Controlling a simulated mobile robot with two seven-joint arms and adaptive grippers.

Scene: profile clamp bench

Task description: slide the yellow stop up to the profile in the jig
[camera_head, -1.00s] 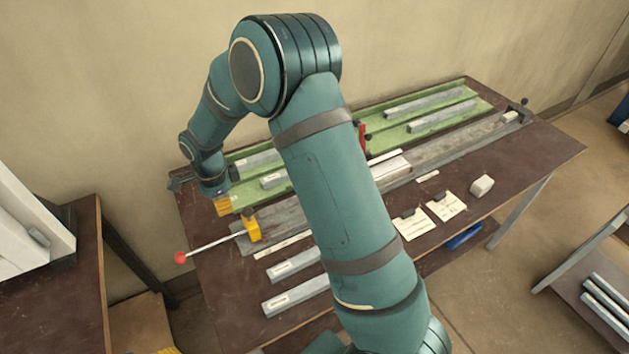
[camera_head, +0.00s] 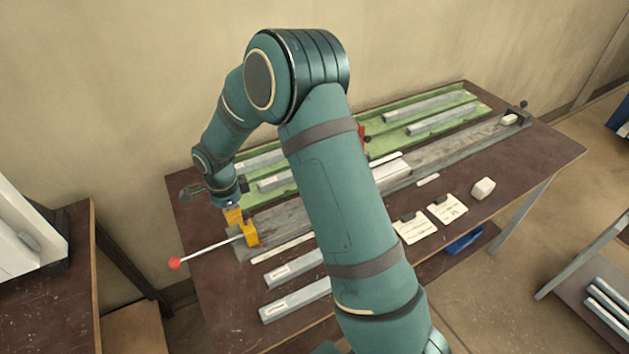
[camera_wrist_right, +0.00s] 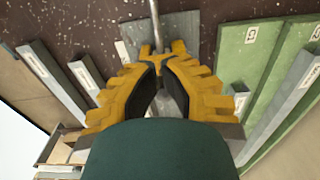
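The yellow stop (camera_head: 250,234) is on the left end of the long grey jig rail (camera_head: 450,147). A thin rod with a red knob (camera_head: 175,263) extends left from it. A pale grey profile (camera_head: 393,173) lies along the rail, partly hidden by my right arm. My right gripper (camera_head: 233,215), with yellow fingers, is low beside the stop, on its far side. In the right wrist view, the fingers (camera_wrist_right: 160,78) are apart, with the rod beyond them; contact with the stop cannot be told. My left gripper is not in view.
A green tray (camera_head: 440,115) with several grey profiles lies behind the rail. More profiles (camera_head: 292,268), paper cards (camera_head: 446,208) and a white block (camera_head: 482,188) lie in front. A red part (camera_head: 363,135) is partly hidden behind my arm.

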